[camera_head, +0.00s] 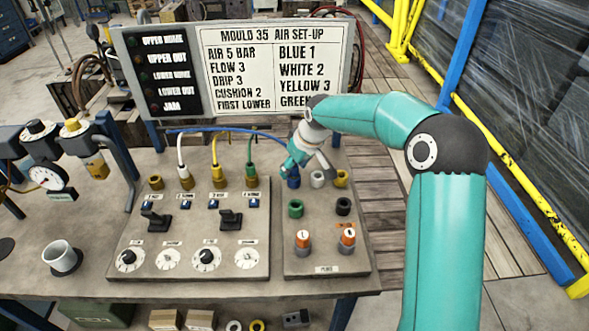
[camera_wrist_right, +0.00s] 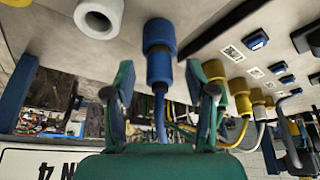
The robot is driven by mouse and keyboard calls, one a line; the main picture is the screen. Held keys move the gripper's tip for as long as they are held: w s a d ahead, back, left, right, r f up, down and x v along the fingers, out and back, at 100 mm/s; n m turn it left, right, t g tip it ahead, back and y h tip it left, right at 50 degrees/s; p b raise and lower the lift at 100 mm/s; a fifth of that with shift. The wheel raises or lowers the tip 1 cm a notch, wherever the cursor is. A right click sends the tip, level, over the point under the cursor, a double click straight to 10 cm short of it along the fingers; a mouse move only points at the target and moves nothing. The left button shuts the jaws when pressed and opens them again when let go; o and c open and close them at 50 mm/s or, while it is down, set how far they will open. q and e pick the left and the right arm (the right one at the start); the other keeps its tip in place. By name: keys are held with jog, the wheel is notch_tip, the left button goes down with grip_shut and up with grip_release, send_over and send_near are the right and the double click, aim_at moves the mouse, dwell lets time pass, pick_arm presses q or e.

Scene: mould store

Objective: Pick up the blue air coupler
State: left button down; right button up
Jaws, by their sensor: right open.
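The blue air coupler (camera_head: 293,182) sits in the back row of the small right-hand panel (camera_head: 325,262), with a blue hose (camera_head: 235,129) arching over to it. In the right wrist view the coupler (camera_wrist_right: 159,45) is a blue cylinder on the panel, its thinner end and hose toward me. My right gripper (camera_head: 307,158) is open. Its fingers stand either side of the coupler's hose end in the wrist view (camera_wrist_right: 161,85), with gaps on both sides. In the head view the gripper partly covers the coupler's top. My left gripper is not in view.
A white ring (camera_head: 317,180) and a yellow one (camera_head: 341,178) stand close right of the coupler. White (camera_head: 184,172), yellow (camera_head: 217,172) and green (camera_head: 250,170) couplers with hoses stand on the left panel. The sign board (camera_head: 236,68) rises behind.

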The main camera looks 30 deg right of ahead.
jog(key=shift+w+f, duration=0.15)
jog(key=shift+f, duration=0.3)
jog(key=shift+c, duration=0.2)
grip_shut()
jog(key=shift+r, duration=0.1)
